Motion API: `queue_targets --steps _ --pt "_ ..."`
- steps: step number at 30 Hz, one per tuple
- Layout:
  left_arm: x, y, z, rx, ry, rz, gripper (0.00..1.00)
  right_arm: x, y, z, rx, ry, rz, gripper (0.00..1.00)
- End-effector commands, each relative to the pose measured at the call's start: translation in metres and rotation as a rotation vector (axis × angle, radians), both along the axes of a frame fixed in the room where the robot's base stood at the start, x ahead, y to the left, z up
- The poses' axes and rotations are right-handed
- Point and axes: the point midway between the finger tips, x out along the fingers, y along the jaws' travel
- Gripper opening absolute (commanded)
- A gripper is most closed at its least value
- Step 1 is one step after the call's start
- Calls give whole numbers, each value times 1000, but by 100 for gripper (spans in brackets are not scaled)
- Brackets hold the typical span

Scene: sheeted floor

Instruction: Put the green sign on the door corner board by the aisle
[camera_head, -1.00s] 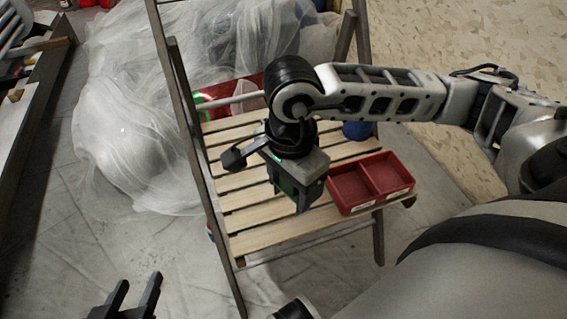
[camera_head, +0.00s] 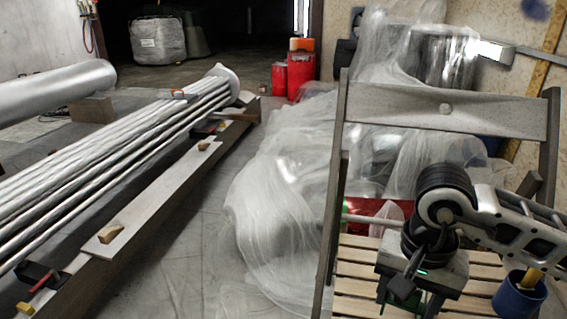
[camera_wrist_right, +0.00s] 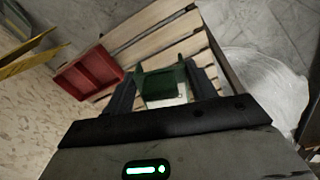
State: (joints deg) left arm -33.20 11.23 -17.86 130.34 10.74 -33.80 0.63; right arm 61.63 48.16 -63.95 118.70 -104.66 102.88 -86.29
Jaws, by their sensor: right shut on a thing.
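My right gripper (camera_head: 412,298) is above the slatted seat of a wooden folding chair (camera_head: 445,110), at the lower right of the head view. In the right wrist view its two fingers (camera_wrist_right: 163,88) are shut on the green sign (camera_wrist_right: 160,84). Only a sliver of dark green (camera_head: 403,303) shows under the gripper in the head view. My left gripper is out of view. A dark doorway is at the back of the head view, but I cannot single out the door corner board.
A long plank (camera_head: 150,215) and bundled metal pipes (camera_head: 120,150) run along the left. Sheeted floor (camera_head: 205,240) lies open between them and plastic-wrapped items (camera_head: 285,200). A blue cup (camera_head: 520,297) stands at lower right. A red tray (camera_wrist_right: 88,72) shows in the wrist view.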

Motion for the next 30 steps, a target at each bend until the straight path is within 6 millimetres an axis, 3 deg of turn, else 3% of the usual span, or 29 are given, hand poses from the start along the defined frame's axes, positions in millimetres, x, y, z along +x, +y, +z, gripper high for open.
queue_targets --steps 3,10,24,30 --pt "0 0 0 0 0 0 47 20 -1 11 4 -1 205 27" --pt "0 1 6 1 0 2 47 45 -2 34 12 -2 518 27" --pt "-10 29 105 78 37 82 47 25 -2 156 11 0 508 27" --pt "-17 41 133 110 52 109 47 18 -2 193 11 0 507 27"
